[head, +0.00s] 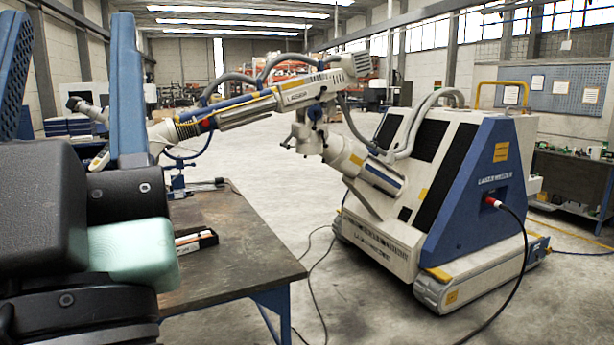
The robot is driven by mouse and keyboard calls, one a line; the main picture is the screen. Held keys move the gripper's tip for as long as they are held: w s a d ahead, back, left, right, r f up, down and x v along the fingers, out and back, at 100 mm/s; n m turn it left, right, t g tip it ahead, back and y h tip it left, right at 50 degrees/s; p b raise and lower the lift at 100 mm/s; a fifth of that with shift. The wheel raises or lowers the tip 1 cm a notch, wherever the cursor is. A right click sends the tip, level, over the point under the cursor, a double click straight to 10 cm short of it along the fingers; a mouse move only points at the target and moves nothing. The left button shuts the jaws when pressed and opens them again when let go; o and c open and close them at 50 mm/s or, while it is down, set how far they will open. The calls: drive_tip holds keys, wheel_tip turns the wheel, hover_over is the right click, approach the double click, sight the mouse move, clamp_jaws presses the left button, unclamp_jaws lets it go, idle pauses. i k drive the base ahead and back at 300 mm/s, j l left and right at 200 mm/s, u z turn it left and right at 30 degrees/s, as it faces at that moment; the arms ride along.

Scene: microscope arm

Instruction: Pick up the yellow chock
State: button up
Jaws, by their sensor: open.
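I cannot make out a separate yellow chock in the head view. A small yellow patch (439,274) shows on the front corner of the white and blue machine's track, and I cannot tell whether it is a loose piece or paint. My gripper (70,20) is large in the left foreground, with two blue fingers pointing up and a wide gap between them. It is open, and I see nothing held in it. My black and mint-green arm parts below it hide the near left of the workbench.
A dark-topped workbench (235,255) stands just right of my arm, with a small open box (196,241) on it. The white and blue tracked machine (465,190) stands on the right, its jointed arm (270,105) reaching left over the bench. Cables lie on the floor between them.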

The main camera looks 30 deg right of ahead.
sight(540, 197)
drive_tip(key=i+l+z, duration=0.2)
drive_tip(key=l, duration=0.25)
drive_tip(key=l+z, duration=0.25)
drive_tip(key=l, duration=0.15)
drive_tip(key=i+l+z, duration=0.25)
drive_tip(key=l+z, duration=0.15)
drive_tip(key=i+l+z, duration=0.3)
drive_tip(key=z, duration=0.15)
drive_tip(key=i+l+z, duration=0.5)
drive_tip(key=i+z, duration=0.45)
drive_tip(key=i, duration=4.9)
drive_tip(key=i+z, duration=0.2)
drive_tip(key=i, duration=0.35)
drive_tip(key=i+z, duration=0.15)
drive_tip(key=i, duration=0.4)
drive_tip(key=i+j+z, duration=0.2)
drive_tip(key=i, duration=0.3)
drive_tip(key=i+z, duration=0.15)
drive_tip(key=i, duration=1.45)
drive_tip(key=i+j+u, duration=0.15)
drive_tip(key=i+u, duration=0.7)
drive_tip(key=i, duration=0.2)
drive_tip(key=i+l+u, duration=0.25)
drive_tip(key=i+u, duration=0.2)
